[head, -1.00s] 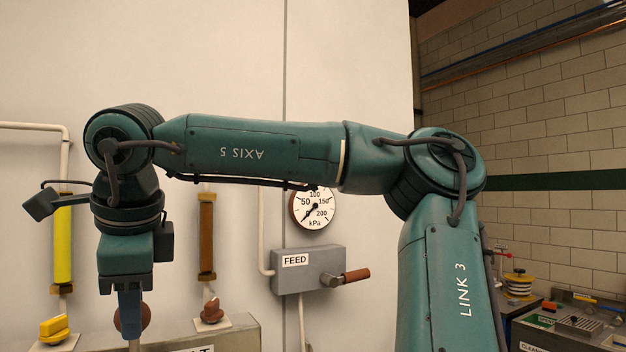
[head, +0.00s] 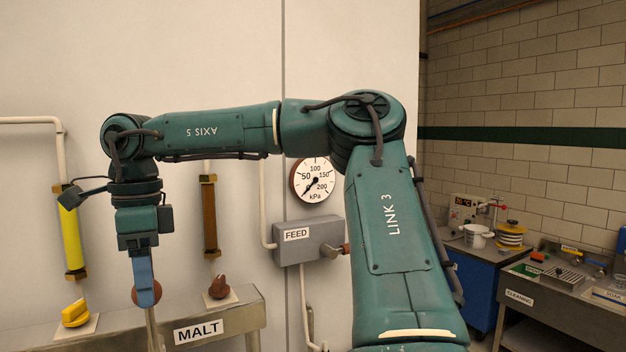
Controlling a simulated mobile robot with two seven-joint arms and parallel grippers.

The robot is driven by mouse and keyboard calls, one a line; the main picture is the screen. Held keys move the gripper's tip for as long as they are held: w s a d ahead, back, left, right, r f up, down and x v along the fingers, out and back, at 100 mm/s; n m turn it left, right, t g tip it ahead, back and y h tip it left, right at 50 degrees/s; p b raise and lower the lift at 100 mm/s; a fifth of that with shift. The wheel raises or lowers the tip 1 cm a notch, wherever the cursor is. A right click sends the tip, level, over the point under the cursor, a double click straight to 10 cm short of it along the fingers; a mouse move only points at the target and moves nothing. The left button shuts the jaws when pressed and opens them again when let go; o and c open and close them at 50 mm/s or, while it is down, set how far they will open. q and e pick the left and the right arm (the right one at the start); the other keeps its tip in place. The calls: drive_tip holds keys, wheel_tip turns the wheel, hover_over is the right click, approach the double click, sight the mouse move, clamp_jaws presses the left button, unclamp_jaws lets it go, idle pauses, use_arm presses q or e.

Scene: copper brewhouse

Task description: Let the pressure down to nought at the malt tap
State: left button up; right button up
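A MALT label (head: 198,331) marks a grey metal trough front at the lower left. A lever with a red-brown ball knob (head: 135,295) rises there, its pale rod (head: 154,330) running down out of view. My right gripper (head: 144,298) points down at the knob, its blue finger covering much of it. Only one finger shows, so its grip cannot be told. A round white kPa gauge (head: 314,180) hangs on the wall right of centre. Its needle points to the lower left, near the low end of the scale. My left gripper is not in view.
A grey FEED box (head: 308,240) with a brown-handled lever sits below the gauge. A yellow knob (head: 75,313) and a red-brown knob (head: 219,287) stand along the trough, beneath yellow (head: 71,232) and brown (head: 210,220) tubes. A CLEANING bench (head: 520,299) stands at the right.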

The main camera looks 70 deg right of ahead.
drive_tip(key=o, duration=0.4)
drive_tip(key=shift+o, duration=0.2)
drive_tip(key=shift+r, duration=0.15)
drive_tip(key=shift+r, duration=3.4)
wheel_tip(320, 180, up, 8)
drive_tip(key=shift+w+f, duration=0.15)
drive_tip(key=shift+f, duration=0.1)
drive_tip(key=shift+d, duration=0.1)
